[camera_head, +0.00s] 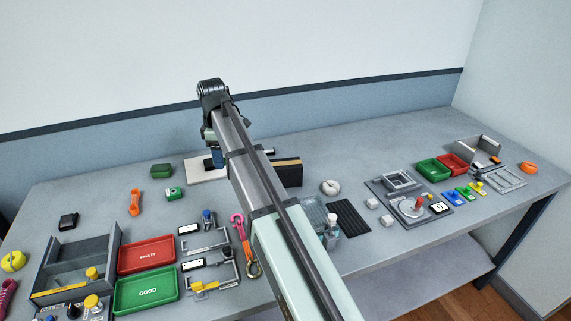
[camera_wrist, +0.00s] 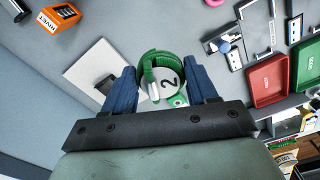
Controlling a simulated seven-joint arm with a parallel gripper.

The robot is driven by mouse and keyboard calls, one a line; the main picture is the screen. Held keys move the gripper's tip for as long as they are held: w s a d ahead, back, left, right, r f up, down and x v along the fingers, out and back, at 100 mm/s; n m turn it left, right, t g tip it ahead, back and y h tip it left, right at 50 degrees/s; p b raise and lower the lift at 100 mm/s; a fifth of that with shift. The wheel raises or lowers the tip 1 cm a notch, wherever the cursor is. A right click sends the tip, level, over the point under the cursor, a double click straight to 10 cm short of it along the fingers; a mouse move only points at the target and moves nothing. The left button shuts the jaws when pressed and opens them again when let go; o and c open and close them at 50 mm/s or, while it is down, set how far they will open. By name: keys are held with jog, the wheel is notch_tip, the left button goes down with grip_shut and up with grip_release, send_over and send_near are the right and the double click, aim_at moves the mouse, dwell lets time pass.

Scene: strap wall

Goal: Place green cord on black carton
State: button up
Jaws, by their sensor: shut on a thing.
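My gripper (camera_wrist: 165,88) has blue fingers and is shut on the green cord (camera_wrist: 146,62), a round green coil. A pale disc marked "2" shows inside the coil. In the head view, my gripper (camera_head: 216,158) is above the white board (camera_head: 200,176), and the arm hides the cord there. A black carton (camera_head: 288,174) with a tan strip along its top stands right of the white board. An orange-faced box (camera_wrist: 60,18) beyond the white board in the wrist view may be the same carton; I cannot tell.
A green pouch (camera_head: 161,171) and a small green case (camera_head: 174,193) lie left of the board. Red (camera_head: 146,254) and green (camera_head: 146,292) trays are at the front left. A white ring (camera_head: 330,187) lies right of the carton. The rear left of the table is mostly clear.

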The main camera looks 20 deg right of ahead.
jog(key=w+d+r+m, duration=0.1)
jog(key=d+r+m, duration=0.15)
jog(key=d, duration=1.15)
notch_tip(320, 180, up, 3)
jog(key=n, duration=0.7)
send_over(286, 163)
jog(key=shift+f, duration=4.95)
jog(key=shift+f, duration=0.15)
jog(key=o, duration=1.1)
jog(key=shift+c, duration=0.2)
notch_tip(286, 163, up, 12)
jog(key=shift+r, duration=0.2)
